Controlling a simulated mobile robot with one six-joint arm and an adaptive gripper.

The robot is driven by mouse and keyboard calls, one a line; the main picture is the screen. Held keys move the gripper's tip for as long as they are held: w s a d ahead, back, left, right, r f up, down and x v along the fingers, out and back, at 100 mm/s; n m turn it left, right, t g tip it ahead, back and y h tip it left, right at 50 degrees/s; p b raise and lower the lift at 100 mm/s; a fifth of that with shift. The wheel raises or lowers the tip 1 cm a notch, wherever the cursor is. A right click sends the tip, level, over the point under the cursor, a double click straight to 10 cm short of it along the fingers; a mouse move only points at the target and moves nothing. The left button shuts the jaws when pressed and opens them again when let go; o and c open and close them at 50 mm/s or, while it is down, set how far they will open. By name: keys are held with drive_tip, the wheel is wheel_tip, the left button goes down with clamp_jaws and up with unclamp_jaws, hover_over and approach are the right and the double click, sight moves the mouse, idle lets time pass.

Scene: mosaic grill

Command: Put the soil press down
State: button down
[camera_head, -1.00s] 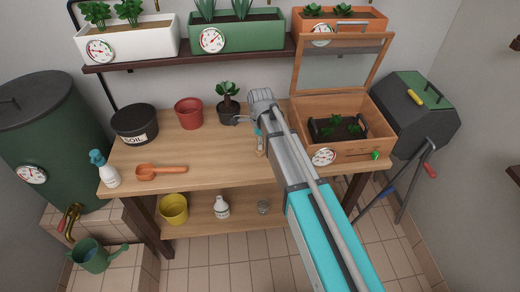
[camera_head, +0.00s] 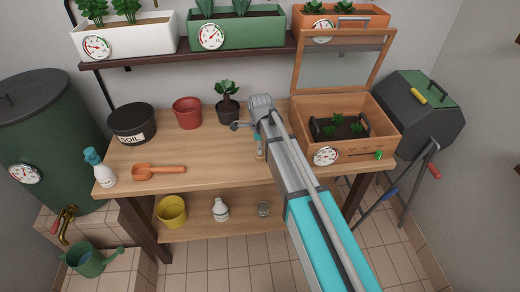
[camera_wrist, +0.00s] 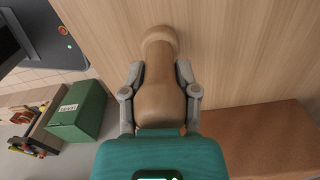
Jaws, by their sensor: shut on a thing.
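The soil press (camera_wrist: 160,75) is a rounded tan wooden tool with a knob at one end. In the wrist view my gripper (camera_wrist: 160,78) is shut on it, with a grey finger on each side. The knob end points to the top of the picture, over a wood surface. In the head view my gripper (camera_head: 259,143) is above the middle of the workbench (camera_head: 225,168), partly hidden by my arm. A small wooden part of the press (camera_head: 260,154) shows below it. I cannot tell whether the press touches the bench top.
A wooden box with an open glazed lid (camera_head: 350,155) stands right of my gripper. A potted plant (camera_head: 228,108), red pot (camera_head: 187,113) and soil pot (camera_head: 132,123) stand behind. Bare bench lies between scoop and gripper.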

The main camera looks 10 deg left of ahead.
drive_tip(key=shift+f, duration=0.2)
drive_tip(key=shift+c, duration=1.8)
unclamp_jaws()
drive_tip(key=shift+r, duration=0.2)
wheel_tip(320, 180, up, 12)
drive_tip(key=p, duration=1.2)
drive_tip(key=s+d+n, duration=0.5)
drive_tip(key=d, duration=0.5)
drive_tip(key=s+d+n, duration=0.5)
drive_tip(key=d, duration=0.5)
drive_tip(key=s+d+n, duration=0.5)
drive_tip(key=d+n, duration=0.1)
drive_tip(key=d, duration=0.4)
drive_tip(key=shift+d, duration=0.4)
